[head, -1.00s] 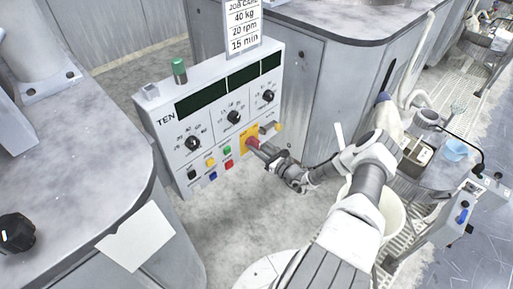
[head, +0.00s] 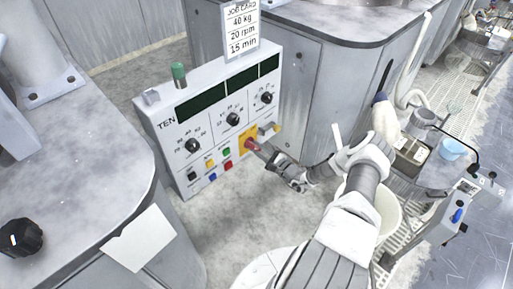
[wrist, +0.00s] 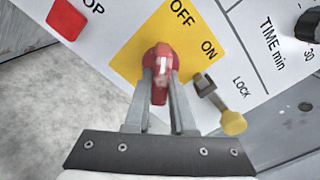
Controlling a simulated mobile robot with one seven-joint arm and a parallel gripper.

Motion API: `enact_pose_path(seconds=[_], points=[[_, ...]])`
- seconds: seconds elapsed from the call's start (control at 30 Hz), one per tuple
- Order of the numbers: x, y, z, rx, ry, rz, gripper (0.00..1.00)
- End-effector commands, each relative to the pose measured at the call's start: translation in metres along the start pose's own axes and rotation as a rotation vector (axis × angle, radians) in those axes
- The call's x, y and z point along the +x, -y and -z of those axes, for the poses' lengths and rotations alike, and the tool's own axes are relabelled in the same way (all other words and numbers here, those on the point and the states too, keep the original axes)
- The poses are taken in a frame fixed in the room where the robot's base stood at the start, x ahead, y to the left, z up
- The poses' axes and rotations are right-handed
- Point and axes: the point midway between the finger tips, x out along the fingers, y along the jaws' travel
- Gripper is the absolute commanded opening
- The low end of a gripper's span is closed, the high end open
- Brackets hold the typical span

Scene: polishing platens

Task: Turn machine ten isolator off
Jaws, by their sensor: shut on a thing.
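The machine ten panel (head: 165,143), marked TEN, carries a yellow isolator plate (head: 242,139) at its lower right. A red isolator handle (wrist: 160,60) stands out from the plate, which also shows in the wrist view (wrist: 130,52) with OFF and ON printed on it. The handle lies nearly upright in the wrist view, its top end closer to OFF than to ON. My gripper (wrist: 158,82) is shut on the handle, one finger on each side. In the head view, my gripper (head: 262,151) reaches the handle from the right and partly hides it.
A padlock-like brass piece (wrist: 233,122) hangs by LOCK, close to my right finger. A red STOP button (wrist: 66,19) is at upper left. Black knobs, such as one (head: 192,146), and small coloured buttons share the panel. A bucket (head: 384,222) stands beside my arm.

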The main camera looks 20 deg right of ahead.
Motion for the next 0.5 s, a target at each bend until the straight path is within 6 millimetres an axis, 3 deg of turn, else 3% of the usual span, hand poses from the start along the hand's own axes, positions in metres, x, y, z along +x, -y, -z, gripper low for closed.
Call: enact_pose_path(seconds=[0.5], points=[[-0.0006,-0.0001,0.0002,-0.078,0.000,-0.001,0.00]])
